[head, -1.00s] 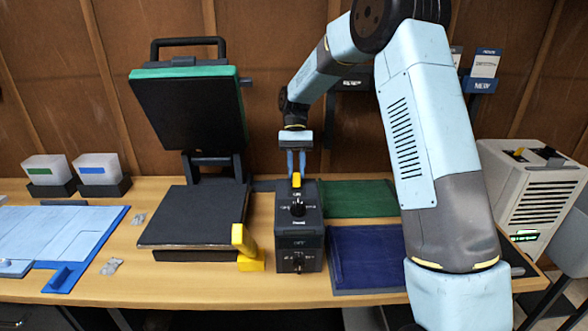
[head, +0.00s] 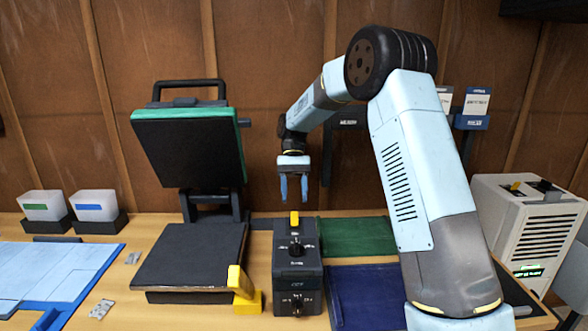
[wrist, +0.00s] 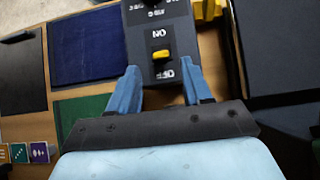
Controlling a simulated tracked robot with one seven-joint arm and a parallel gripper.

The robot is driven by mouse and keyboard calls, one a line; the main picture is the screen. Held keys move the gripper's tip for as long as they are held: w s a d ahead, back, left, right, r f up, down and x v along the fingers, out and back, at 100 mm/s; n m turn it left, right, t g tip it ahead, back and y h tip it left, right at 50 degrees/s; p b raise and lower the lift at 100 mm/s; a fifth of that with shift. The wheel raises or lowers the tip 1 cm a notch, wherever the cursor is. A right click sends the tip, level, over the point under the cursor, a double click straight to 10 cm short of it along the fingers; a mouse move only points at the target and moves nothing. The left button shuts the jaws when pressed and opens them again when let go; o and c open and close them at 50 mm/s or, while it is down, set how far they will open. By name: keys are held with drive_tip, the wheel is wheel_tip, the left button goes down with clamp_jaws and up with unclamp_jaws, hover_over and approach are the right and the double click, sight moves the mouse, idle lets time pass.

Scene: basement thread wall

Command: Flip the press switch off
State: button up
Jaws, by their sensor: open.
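The press switch is a small yellow lever (head: 294,220) on top of the black control box (head: 297,262). In the wrist view the yellow lever (wrist: 161,55) sits between the labels ON and OFF, with OFF on the side closer to my gripper. I cannot tell for sure which way it leans. My gripper (head: 294,198) is open and empty, its blue fingers pointing down just above the lever, with a small gap in the head view. In the wrist view the fingers (wrist: 159,80) spread to either side of the OFF end.
The heat press stands open left of the box, its upper plate (head: 188,150) raised and a yellow handle (head: 243,290) beside the box. Green cloth (head: 355,236) and blue cloth (head: 365,293) lie to the right. A white machine (head: 527,230) stands at far right.

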drive_tip(key=v, duration=0.9)
drive_tip(key=shift+w+r, duration=0.2)
drive_tip(key=shift+w, duration=0.05)
drive_tip(key=shift+d, duration=0.1)
drive_tip(key=s+d+r+t, duration=0.4)
drive_tip(key=s+d+r, duration=0.15)
drive_tip(key=s, duration=0.35)
drive_tip(key=s+d+r+t, duration=0.35)
drive_tip(key=s+r, duration=0.25)
drive_tip(key=s, duration=0.4)
drive_tip(key=s+d+f+t, duration=0.2)
drive_tip(key=s+d+t, duration=0.1)
drive_tip(key=s, duration=0.6)
drive_tip(key=s+d+f+t, duration=0.3)
drive_tip(key=s+d, duration=0.2)
drive_tip(key=s, duration=0.5)
drive_tip(key=shift+s+d, duration=0.2)
drive_tip(key=shift+s, duration=0.1)
